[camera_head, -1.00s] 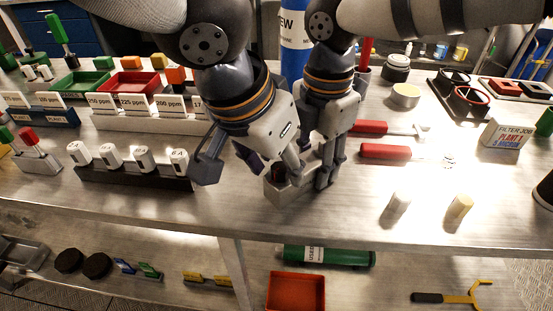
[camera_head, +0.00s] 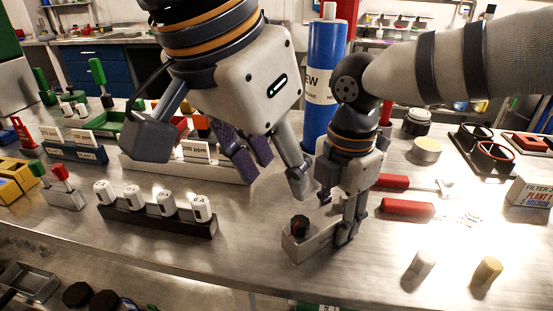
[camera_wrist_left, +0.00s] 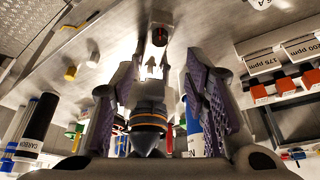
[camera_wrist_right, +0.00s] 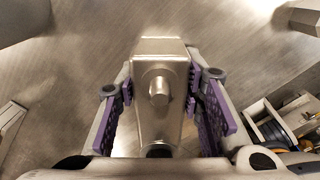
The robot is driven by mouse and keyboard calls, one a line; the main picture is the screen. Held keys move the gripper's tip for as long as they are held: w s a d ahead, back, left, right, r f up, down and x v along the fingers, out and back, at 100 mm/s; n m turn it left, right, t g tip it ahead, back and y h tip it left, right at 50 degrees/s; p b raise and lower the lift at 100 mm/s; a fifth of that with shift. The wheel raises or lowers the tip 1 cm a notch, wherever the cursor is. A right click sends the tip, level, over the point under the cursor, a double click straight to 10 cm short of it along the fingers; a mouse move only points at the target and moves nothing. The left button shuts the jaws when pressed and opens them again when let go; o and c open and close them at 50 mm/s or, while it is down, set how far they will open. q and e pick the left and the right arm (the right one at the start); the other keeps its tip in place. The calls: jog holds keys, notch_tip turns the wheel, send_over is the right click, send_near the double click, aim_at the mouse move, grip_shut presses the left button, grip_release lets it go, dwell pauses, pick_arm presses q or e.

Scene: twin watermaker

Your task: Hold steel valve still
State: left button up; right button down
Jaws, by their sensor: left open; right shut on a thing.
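The steel valve (camera_head: 312,240) is a grey metal block with a dark red-and-black knob (camera_head: 299,226) on its left end. It sits on the bench in the head view. My right gripper (camera_head: 346,222) is shut on the valve's body from above. In the right wrist view the valve (camera_wrist_right: 161,85) lies between the two purple-padded fingers, with a round stub on its face. My left gripper (camera_head: 272,175) is open and empty, raised above and to the left of the valve. In the left wrist view the valve (camera_wrist_left: 160,58) shows beyond the open fingers (camera_wrist_left: 157,80).
A black rack (camera_head: 160,221) with several white bottles stands to the left. A blue cylinder (camera_head: 324,85) stands behind. Two red-handled tools (camera_head: 408,208) lie to the right, with two small cylinders (camera_head: 423,262) at front right. The bench front near the valve is clear.

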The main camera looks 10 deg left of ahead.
aim_at(298, 221)
pick_arm(q)
jog(key=w+a+m+g+h, duration=0.2)
jog(key=w+m+g, duration=0.1)
jog(key=m, duration=0.6)
jog(key=x, duration=1.2)
jog(key=shift+w+a, duration=0.15)
jog(key=shift+w, duration=0.2)
grip_shut()
